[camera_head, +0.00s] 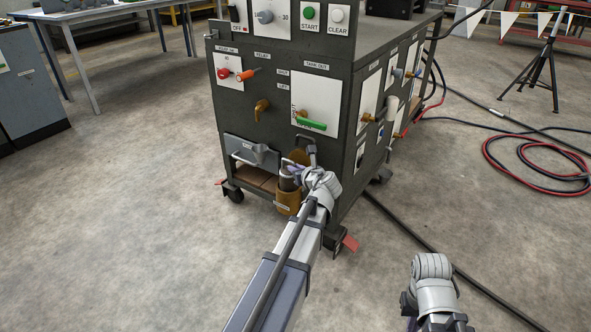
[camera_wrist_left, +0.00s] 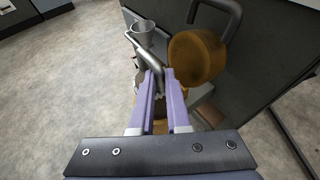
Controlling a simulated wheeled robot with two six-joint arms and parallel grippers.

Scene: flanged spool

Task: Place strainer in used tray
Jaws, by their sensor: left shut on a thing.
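My left gripper (camera_head: 297,172) is low at the front of the dark cart, and its fingers (camera_wrist_left: 158,78) are shut on a grey bent metal handle (camera_wrist_left: 150,55). The handle appears to belong to the strainer, a grey cylinder (camera_head: 287,183) at the mouth of a brown holder (camera_head: 288,203) on the cart's lower front. Whether it is still inside the holder is hard to tell. The used tray cannot be made out for certain; a brown flat surface (camera_head: 254,180) lies low in the cart, left of the holder. My right gripper is out of view; only its arm shows at lower right.
A round brown part (camera_wrist_left: 197,55) is close to the fingers' right. A green handle (camera_head: 311,124) juts out above.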

